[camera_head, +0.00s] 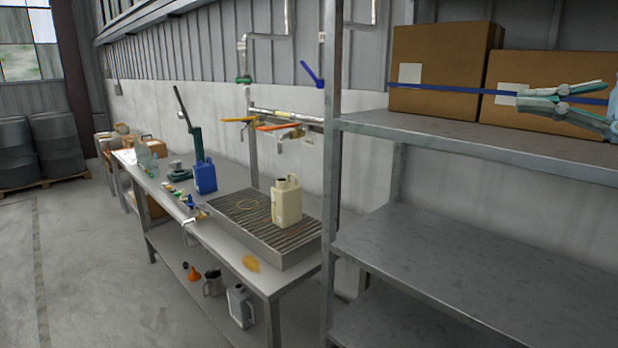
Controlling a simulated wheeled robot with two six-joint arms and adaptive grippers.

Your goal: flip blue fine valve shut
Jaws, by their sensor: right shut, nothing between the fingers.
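A blue valve lever (312,73) shows beside the upright shelf post, near the pipework on the back wall. It is tilted, its upper end to the left. Its valve body is too small to make out and may be partly hidden by the post. My right gripper (522,96) is at the far right, in front of the cardboard boxes and well to the right of the blue lever. My left gripper is not in view.
An orange lever (278,127) and a yellow lever (240,119) sit on lower pipes. The metal shelf (480,148) and its post stand between my right gripper and the pipes. A cream jug (287,203) stands on the slatted tray (296,255); a blue jug (205,177) stands behind.

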